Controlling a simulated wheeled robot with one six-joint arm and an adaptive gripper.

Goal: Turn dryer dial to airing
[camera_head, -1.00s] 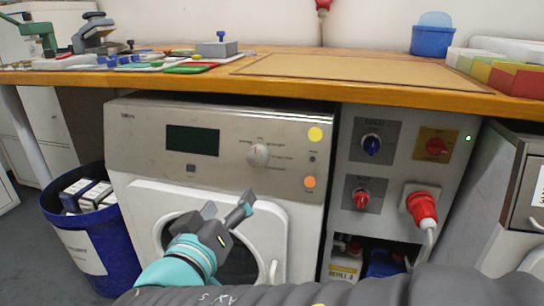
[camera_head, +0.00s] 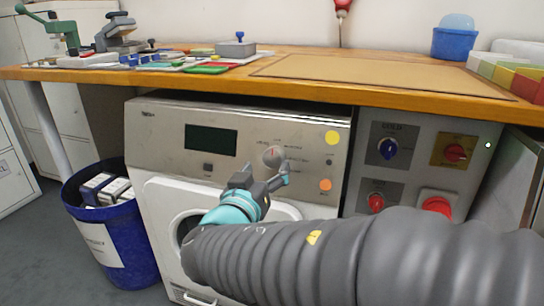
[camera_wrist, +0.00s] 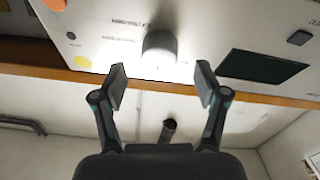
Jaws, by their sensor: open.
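The dryer (camera_head: 158,122) stands under the wooden worktop, with a dark display and a round dial (camera_head: 273,155) on its grey front panel. My gripper (camera_head: 268,175) is in front of the panel, just below the dial in the head view. In the wrist view, which looks upside down, the pale dial (camera_wrist: 159,48) is ahead, roughly between and beyond the two open fingertips of my gripper (camera_wrist: 161,88). The fingers are apart from the dial and hold nothing. Printed labels surround the dial, but they are too small to read, and the pointer's direction cannot be told.
The worktop edge (camera_head: 300,92) overhangs the dryer close above the panel. A control panel with a blue knob (camera_head: 388,148) and red knobs (camera_head: 455,153) is at the right. A blue bin (camera_head: 112,235) stands at the left. Yellow (camera_head: 332,137) and orange (camera_head: 325,185) dots mark the dryer panel.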

